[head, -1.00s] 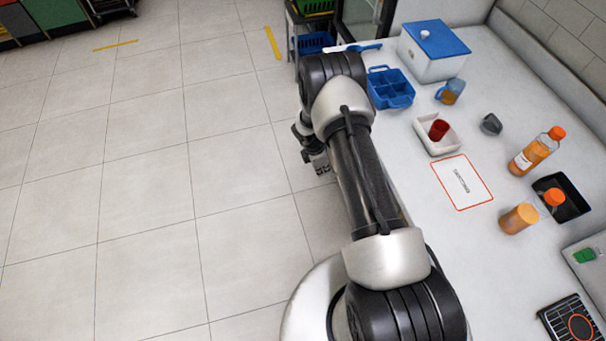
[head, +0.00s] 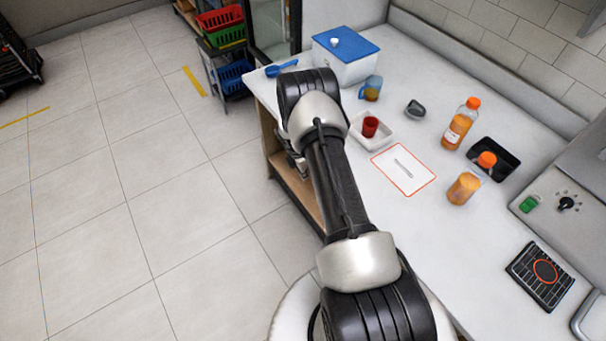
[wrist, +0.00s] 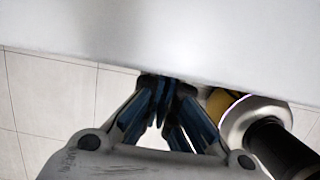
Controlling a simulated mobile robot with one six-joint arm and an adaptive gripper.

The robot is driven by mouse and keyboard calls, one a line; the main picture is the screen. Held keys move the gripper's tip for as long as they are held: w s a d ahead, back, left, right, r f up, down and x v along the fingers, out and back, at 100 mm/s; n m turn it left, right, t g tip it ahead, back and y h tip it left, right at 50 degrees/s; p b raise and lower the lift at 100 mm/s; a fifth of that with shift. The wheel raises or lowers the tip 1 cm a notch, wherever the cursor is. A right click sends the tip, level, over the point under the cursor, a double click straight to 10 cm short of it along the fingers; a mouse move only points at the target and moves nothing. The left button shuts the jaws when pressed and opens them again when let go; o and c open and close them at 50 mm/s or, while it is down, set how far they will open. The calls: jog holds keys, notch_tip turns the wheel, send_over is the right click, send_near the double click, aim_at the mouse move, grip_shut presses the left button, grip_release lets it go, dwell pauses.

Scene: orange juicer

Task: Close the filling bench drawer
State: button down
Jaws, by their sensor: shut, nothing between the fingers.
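The filling bench (head: 440,215) has a white top and a wooden front (head: 268,140) below its left edge, largely hidden by my arm. No drawer is clearly made out in the head view. In the wrist view a smooth pale grey panel (wrist: 170,35) fills the top; I cannot tell whether it is the drawer or another part of the bench. My gripper (wrist: 160,85) is shut and empty, its blue-padded fingertips together at the panel's lower edge. I cannot tell whether they touch it. In the head view my arm mostly hides the gripper beside the bench front.
On the bench stand a blue-lidded white box (head: 347,62), a red cup (head: 370,127) in a white tray, an orange bottle (head: 458,127), a jar (head: 463,189) and a black tray (head: 505,158). Crates (head: 220,32) stand at the back. The tiled floor (head: 130,210) on the left is clear.

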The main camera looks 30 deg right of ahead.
dwell(0.3)
jog(key=a+r+p, duration=0.2)
jog(key=a+r, duration=0.4)
jog(key=r, duration=0.4)
jog(key=shift+a+r+p, duration=0.15)
jog(key=shift+r+p, duration=0.15)
jog(key=shift+p, duration=0.1)
